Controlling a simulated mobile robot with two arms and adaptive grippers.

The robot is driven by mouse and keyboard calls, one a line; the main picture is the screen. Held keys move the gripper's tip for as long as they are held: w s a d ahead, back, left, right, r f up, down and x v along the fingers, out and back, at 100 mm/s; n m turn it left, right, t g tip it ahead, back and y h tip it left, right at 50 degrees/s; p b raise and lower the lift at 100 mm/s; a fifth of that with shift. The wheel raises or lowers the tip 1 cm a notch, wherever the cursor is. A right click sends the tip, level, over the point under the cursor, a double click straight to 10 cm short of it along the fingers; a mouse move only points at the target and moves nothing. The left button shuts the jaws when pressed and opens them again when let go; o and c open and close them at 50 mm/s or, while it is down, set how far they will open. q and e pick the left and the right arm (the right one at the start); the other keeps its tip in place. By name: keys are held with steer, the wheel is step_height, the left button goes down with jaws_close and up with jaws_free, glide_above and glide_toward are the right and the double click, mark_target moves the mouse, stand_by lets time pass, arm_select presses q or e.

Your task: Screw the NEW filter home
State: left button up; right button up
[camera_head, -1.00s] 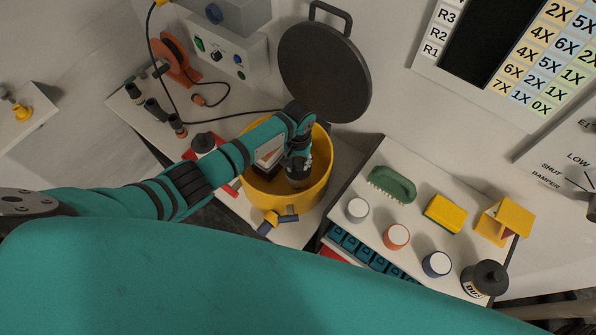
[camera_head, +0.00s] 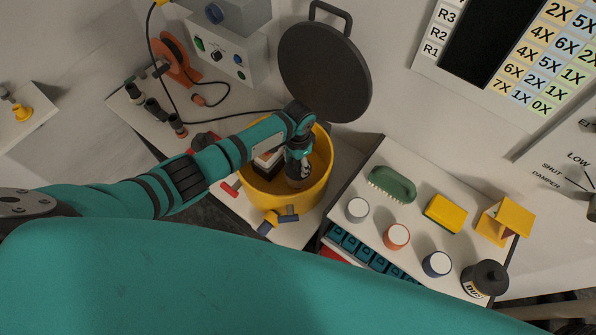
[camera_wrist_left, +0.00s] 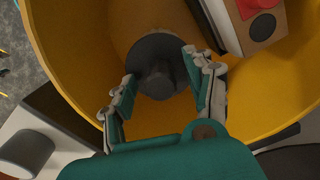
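A dark grey round part with a raised hub (camera_wrist_left: 158,80), which looks like the filter, sits low inside the yellow drum (camera_head: 262,198). It also fills the middle of the left wrist view, and I see no label on it. My left gripper (camera_head: 297,178) reaches down into the drum. In the left wrist view its two fingers (camera_wrist_left: 163,88) stand on either side of the hub, with narrow gaps showing, so it looks open. The gripper and arm hide the part in the head view. My right gripper is not in view.
A block-like unit (camera_head: 268,160) with a red and dark face stands inside the drum, close to the fingers. A round dark lid (camera_head: 325,72) stands behind the drum. Jars, a green brush (camera_head: 392,184) and a yellow sponge (camera_head: 445,212) occupy the right-hand bench.

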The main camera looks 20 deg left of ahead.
arm_select(q)
steer(key=n, duration=1.2)
steer(key=shift+d, duration=0.1)
steer(key=n, duration=1)
steer(key=shift+n, duration=0.3)
steer(key=n, duration=0.5)
